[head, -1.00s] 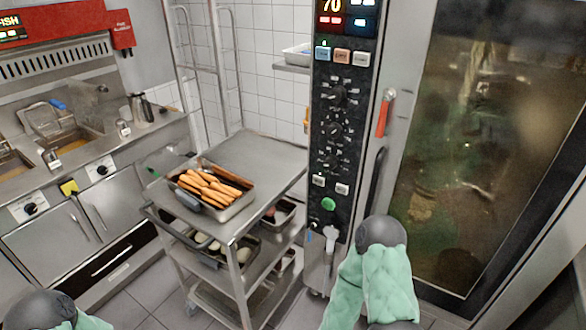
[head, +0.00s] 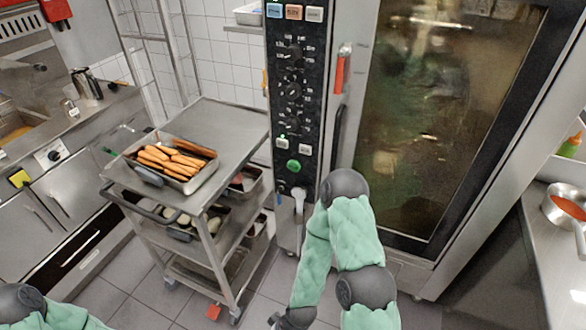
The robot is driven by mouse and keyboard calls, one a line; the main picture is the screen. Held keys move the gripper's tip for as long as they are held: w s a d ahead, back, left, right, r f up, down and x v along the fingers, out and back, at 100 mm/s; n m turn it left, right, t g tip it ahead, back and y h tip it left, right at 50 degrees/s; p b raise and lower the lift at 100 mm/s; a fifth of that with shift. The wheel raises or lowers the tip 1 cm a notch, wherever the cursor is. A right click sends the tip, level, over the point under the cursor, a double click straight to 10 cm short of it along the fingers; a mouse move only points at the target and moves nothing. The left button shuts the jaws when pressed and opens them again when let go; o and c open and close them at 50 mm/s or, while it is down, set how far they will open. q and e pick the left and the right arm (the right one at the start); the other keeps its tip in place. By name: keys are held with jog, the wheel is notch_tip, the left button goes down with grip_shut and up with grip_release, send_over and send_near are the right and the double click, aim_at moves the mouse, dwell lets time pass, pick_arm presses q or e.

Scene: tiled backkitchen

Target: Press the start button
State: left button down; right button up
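A round green button (head: 293,166) sits low on the oven's black control panel (head: 292,112), below a column of black knobs. No label on it can be read. Two small pale buttons (head: 282,144) sit just above it, with a small green light over the left one. My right arm, in a green sleeve, bends in front of the oven's lower left, right of and below the green button. Its dark wrist end reaches the bottom edge and no fingers can be made out. Only part of my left arm shows at the bottom left; its gripper is outside the frame.
A steel trolley (head: 222,124) stands left of the oven, with a tray of sausages (head: 147,176) on top. The oven's glass door (head: 430,110) is shut, with a red-handled latch (head: 341,70). A pale nozzle (head: 299,196) hangs below the button. A counter with a pan (head: 566,208) is at right.

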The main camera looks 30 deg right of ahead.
grip_shut()
dwell(0.4)
dwell(0.6)
